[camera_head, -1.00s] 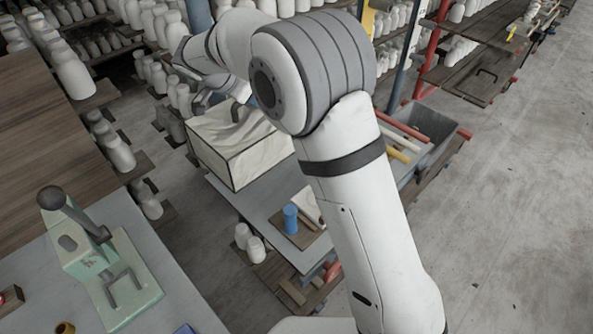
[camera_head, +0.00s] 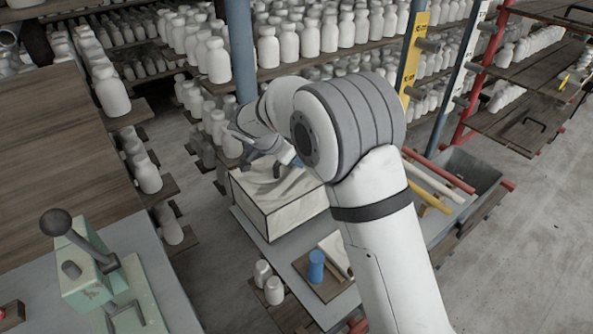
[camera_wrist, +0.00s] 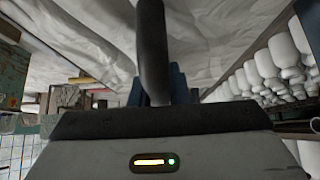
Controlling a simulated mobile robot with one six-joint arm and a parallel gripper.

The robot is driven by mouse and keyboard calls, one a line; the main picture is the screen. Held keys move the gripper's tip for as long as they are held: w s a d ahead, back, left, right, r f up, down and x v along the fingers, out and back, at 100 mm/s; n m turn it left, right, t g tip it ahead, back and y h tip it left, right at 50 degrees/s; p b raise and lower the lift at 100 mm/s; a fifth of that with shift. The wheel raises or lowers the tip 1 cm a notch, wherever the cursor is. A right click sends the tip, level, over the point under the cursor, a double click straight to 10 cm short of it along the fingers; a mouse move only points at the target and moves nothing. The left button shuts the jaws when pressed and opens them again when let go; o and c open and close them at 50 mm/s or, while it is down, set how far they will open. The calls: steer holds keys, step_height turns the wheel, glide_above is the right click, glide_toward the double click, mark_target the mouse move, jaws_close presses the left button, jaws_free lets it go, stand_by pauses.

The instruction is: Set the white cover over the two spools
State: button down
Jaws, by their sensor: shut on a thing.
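The white cover (camera_head: 300,219) is a box shape with dark edges and a pale, wrinkled-looking surface. In the head view it is over the far part of the grey table; whether it rests there or hangs just above cannot be told. My gripper (camera_head: 283,166) is at its top, partly hidden by my arm. In the wrist view my gripper (camera_wrist: 155,88) is shut on a dark bar above the cover's wrinkled white surface (camera_wrist: 220,35). A blue cylinder (camera_head: 316,266), perhaps one spool, stands on a small board in front of the cover. I cannot make out a second spool.
The grey table (camera_head: 245,222) extends under my arm. A grey bin (camera_head: 468,170) with coloured rods beside it is at the right. Shelves of white bottles (camera_head: 320,35) stand close behind. A green lever press (camera_head: 90,275) is at the lower left. Open floor lies at far right.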

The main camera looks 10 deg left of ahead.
mark_target(294, 168)
steer(key=shift+a+f, duration=0.1)
steer(key=shift+f, duration=1.6)
steer(key=shift+s, duration=0.1)
steer(key=shift+f, duration=0.15)
steer(key=c, duration=1.4)
jaws_free()
steer(key=shift+o, duration=0.2)
